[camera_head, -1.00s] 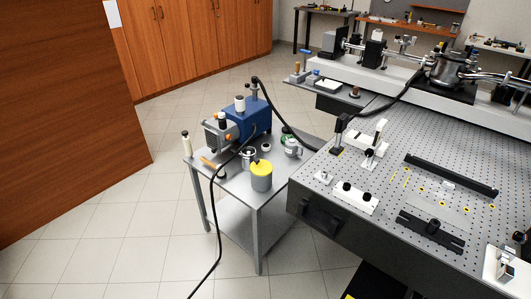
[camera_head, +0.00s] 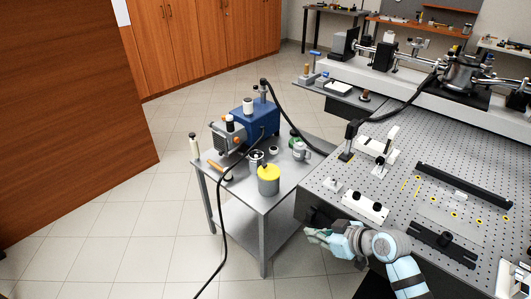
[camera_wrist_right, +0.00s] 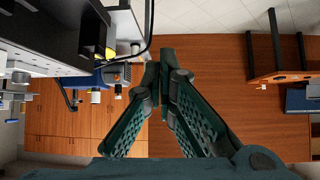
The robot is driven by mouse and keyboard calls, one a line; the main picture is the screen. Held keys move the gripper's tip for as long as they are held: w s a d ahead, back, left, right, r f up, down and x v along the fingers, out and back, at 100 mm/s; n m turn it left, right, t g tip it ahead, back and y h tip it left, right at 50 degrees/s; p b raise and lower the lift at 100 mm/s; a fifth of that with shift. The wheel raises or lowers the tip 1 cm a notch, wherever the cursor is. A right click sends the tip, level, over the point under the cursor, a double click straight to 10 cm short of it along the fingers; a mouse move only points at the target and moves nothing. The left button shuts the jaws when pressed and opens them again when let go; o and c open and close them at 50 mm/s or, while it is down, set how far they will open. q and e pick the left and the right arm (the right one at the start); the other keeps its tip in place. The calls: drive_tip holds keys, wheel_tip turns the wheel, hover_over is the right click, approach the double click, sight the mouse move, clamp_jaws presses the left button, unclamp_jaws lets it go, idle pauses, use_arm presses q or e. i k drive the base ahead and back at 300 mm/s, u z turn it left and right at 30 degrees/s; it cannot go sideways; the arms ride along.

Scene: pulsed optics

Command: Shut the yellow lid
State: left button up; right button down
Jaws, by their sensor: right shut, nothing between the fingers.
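The yellow lid (camera_head: 268,172) is at the top of a grey can (camera_head: 268,187) near the front corner of the small metal side table. A small dark piece shows at its top. I cannot tell from this distance whether the lid is fully seated. My right gripper (camera_head: 309,235) is shut and empty, low in front of the optical table's edge, to the right of and nearer than the can, apart from it. In the right wrist view its fingers (camera_wrist_right: 165,58) meet at the tips, with a yellow patch (camera_wrist_right: 110,53) to their left. My left gripper is out of view.
A blue pump (camera_head: 262,120) with a black hose stands behind the can. A metal jar (camera_head: 300,151) and an orange-handled tool (camera_head: 218,170) are also on the side table. The perforated optical table (camera_head: 395,200) fills the right. Floor (camera_head: 150,235) is clear at left.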

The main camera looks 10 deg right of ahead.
sight(267, 171)
drive_tip(key=i, duration=1.35)
